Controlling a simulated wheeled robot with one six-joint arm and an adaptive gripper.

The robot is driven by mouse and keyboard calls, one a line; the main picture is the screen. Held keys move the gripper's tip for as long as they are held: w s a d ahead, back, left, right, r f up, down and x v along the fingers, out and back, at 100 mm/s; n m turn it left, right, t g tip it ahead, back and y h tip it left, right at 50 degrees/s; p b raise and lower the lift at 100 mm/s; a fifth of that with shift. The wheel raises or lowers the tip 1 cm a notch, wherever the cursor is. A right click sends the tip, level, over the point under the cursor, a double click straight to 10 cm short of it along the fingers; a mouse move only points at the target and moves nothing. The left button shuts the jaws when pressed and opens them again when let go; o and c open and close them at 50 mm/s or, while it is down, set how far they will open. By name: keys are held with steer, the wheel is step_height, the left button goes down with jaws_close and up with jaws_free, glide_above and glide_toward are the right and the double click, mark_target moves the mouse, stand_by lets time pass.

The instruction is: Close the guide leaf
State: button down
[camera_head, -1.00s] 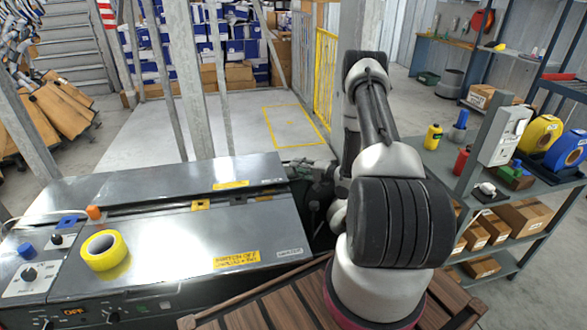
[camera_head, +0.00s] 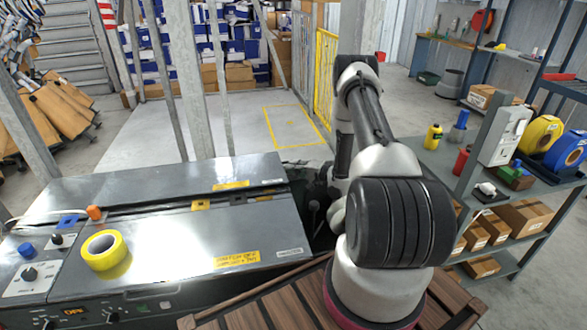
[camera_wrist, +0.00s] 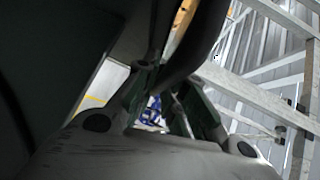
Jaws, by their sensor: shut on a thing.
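My gripper (camera_wrist: 168,92) shows in the wrist view, its two fingers closed around the lower end of a dark curved piece (camera_wrist: 197,55). I cannot tell from the view whether this piece is part of the guide leaf. In the head view my gripper is mostly hidden, dark against the dark gap at the right end of the grey machine (camera_head: 150,225). No part there can be made out clearly as the guide leaf. A large dark surface (camera_wrist: 50,60) fills the left of the wrist view.
A yellow tape roll (camera_head: 105,250) lies on the machine's top. A grey shelf (camera_head: 440,165) with bottles and cartons stands on the right. Metal posts (camera_head: 187,75) rise behind the machine. A yellow mesh panel (camera_head: 325,75) stands farther back, with clear floor beside it.

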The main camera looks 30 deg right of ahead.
steer(key=shift+f+t, duration=0.3)
steer(key=shift+f, duration=0.45)
steer(key=c, duration=1.5)
jaws_free()
steer(key=v, duration=1.2)
steer(key=shift+f, duration=0.1)
